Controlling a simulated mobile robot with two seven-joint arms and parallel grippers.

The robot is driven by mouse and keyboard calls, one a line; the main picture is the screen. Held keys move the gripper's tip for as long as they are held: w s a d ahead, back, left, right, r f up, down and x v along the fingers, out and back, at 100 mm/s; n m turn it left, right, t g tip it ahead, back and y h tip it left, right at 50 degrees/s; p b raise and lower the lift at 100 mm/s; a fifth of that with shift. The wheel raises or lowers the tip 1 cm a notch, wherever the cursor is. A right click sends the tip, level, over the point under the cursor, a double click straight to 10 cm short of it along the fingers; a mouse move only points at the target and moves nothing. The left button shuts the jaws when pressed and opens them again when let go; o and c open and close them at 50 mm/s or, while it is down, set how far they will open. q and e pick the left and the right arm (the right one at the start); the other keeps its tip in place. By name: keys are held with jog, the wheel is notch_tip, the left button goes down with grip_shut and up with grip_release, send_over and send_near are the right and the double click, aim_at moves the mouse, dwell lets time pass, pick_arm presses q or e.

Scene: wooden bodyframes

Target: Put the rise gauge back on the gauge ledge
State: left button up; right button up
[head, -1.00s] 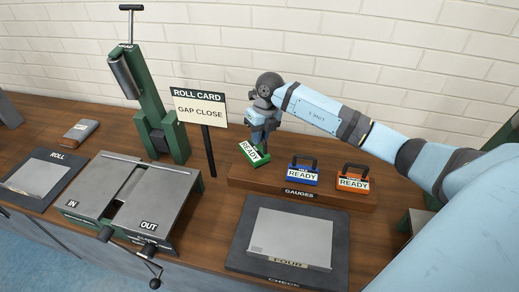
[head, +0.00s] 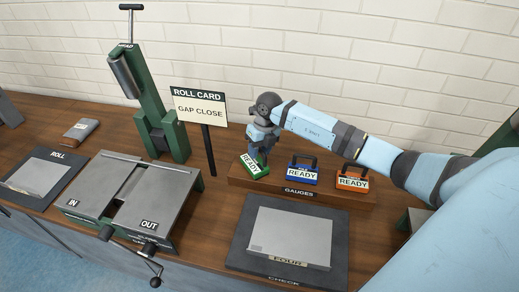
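My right gripper (head: 259,152) comes in from the right and is at the left end of the gauge ledge (head: 300,194), a wooden bar marked GAUGES. It appears shut on the handle of a green gauge (head: 255,168) with a white READY label, which I take as the rise gauge. This gauge is slightly tilted and sits at or just over the ledge top; I cannot tell whether it touches. A blue gauge (head: 302,174) and an orange gauge (head: 352,180), both labelled READY, stand on the ledge to its right. My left gripper is out of view.
A grey in/out machine (head: 130,205) is at the left. A dark CHECK plate (head: 240,258) with a metal sheet lies in front of the ledge.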

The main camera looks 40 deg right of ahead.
notch_tip(320, 180, up, 12)
jog(key=d, duration=0.2)
jog(key=shift+s+d+b, duration=0.15)
jog(key=shift+b, duration=0.25)
dwell(0.5)
